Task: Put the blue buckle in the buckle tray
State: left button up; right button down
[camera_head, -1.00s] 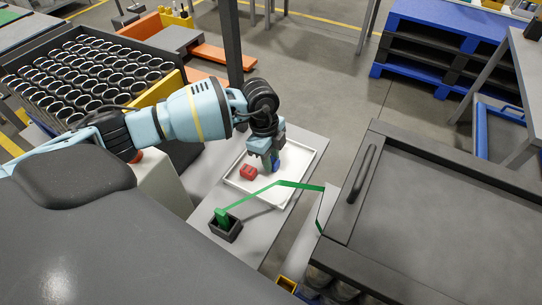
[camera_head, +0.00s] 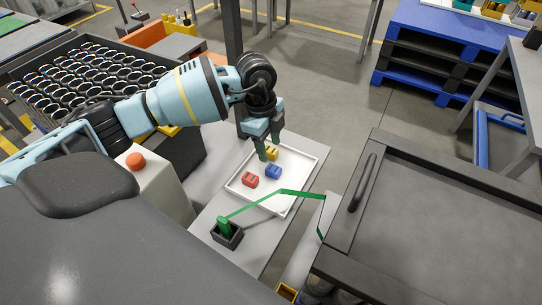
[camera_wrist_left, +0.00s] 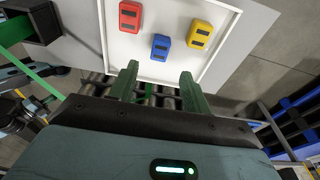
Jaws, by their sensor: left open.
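The blue buckle (camera_head: 273,172) lies in the white buckle tray (camera_head: 300,195), between the red buckle (camera_head: 249,180) and the yellow buckle (camera_head: 272,154). In the left wrist view the blue buckle (camera_wrist_left: 160,47) lies on the tray floor, apart from the red buckle (camera_wrist_left: 129,16) and the yellow buckle (camera_wrist_left: 199,34). My left gripper (camera_head: 265,147) is above the far side of the tray, open and empty. Its two green fingers (camera_wrist_left: 160,83) are apart in the left wrist view, with the blue buckle beyond them. My right gripper is not in view.

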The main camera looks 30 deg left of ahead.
pick_arm(q)
jog(key=shift+a+r, duration=0.15)
jog(key=shift+r, duration=0.85)
jog(key=shift+a+r, duration=0.15)
jog(key=shift+r, duration=0.8)
